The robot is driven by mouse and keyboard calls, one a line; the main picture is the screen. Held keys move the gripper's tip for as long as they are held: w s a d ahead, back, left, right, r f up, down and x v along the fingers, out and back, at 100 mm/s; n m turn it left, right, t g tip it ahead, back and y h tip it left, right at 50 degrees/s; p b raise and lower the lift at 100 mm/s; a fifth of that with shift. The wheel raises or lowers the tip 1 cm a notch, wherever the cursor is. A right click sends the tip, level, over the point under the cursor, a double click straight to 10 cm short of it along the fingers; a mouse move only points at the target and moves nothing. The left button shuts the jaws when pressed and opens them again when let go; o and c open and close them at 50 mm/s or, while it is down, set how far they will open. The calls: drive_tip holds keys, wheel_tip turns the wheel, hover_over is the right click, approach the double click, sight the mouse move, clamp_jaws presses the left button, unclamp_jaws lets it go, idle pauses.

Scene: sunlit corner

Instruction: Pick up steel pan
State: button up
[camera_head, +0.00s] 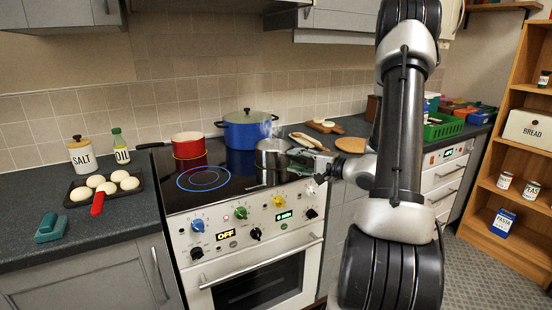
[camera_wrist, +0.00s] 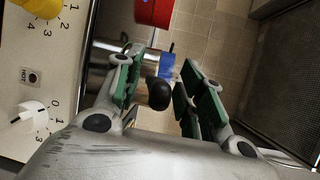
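The steel pan (camera_head: 272,153) stands at the front right of the black hob, with faint steam above it. My gripper (camera_head: 312,164) is at its right side, low over the hob's right edge. In the wrist view my gripper (camera_wrist: 158,82) is open, its green-padded fingers apart. A rounded black piece (camera_wrist: 159,94), apparently the end of the pan's handle, shows between the fingers. No clear contact with either pad shows. Shiny steel, apparently the pan (camera_wrist: 151,62), shows beyond the fingers. The handle is mostly hidden in the head view.
A red pot (camera_head: 188,145) stands on the hob's back left and a blue lidded pot (camera_head: 246,133) behind the steel pan. Knobs line the stove front (camera_head: 250,228) below. A bread board (camera_head: 350,145) and green crate (camera_head: 443,126) lie to the right.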

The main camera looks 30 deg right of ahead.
drive_tip(key=shift+x, duration=1.4)
clamp_jaws()
